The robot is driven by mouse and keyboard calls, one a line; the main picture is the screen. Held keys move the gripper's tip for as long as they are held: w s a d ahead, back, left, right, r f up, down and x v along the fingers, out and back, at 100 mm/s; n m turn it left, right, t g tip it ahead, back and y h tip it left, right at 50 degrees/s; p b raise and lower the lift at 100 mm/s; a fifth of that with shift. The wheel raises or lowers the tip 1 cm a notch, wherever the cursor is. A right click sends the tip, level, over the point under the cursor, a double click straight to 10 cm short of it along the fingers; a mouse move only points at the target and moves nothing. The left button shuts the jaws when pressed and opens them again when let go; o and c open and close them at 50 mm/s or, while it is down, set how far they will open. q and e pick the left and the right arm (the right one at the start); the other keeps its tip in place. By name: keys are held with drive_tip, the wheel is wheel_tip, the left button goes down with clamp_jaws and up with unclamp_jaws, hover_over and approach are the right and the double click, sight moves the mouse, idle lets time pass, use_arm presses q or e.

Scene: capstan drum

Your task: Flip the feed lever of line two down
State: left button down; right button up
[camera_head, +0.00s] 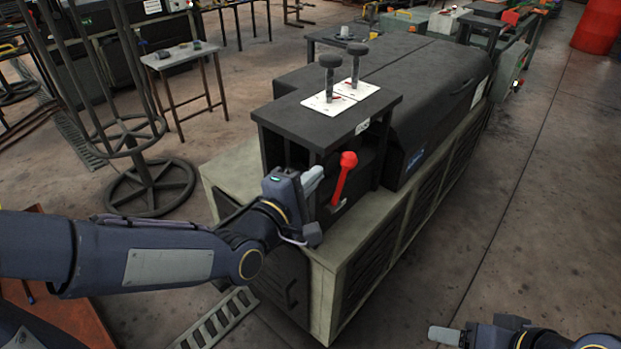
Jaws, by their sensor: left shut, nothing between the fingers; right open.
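A red lever (343,178) with a rounded knob stands up, slightly tilted, on the front of the dark machine. Two black-knobbed posts (330,82) (354,67) stand upright on white plates on the machine's top shelf. I cannot read the plates or tell which line each control belongs to. My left gripper (313,178) is shut and empty just left of the red lever; contact is unclear. It hides part of the machine's front behind it. My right gripper (444,335) is at the bottom edge, over the floor, away from the machine; its fingers show only partly.
The dark shelf (370,116) overhangs the red lever, with a support post to its right. The pale base (235,165) sticks out below. A wire stand (150,180) and a small table (178,57) are at the left. The floor at right (510,210) is clear.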

use_arm(q)
hover_over(341, 185)
drive_tip(key=a, duration=0.2)
drive_tip(key=shift+a+f, duration=0.1)
drive_tip(key=shift+a, duration=0.15)
use_arm(e)
drive_tip(key=shift+r, duration=0.15)
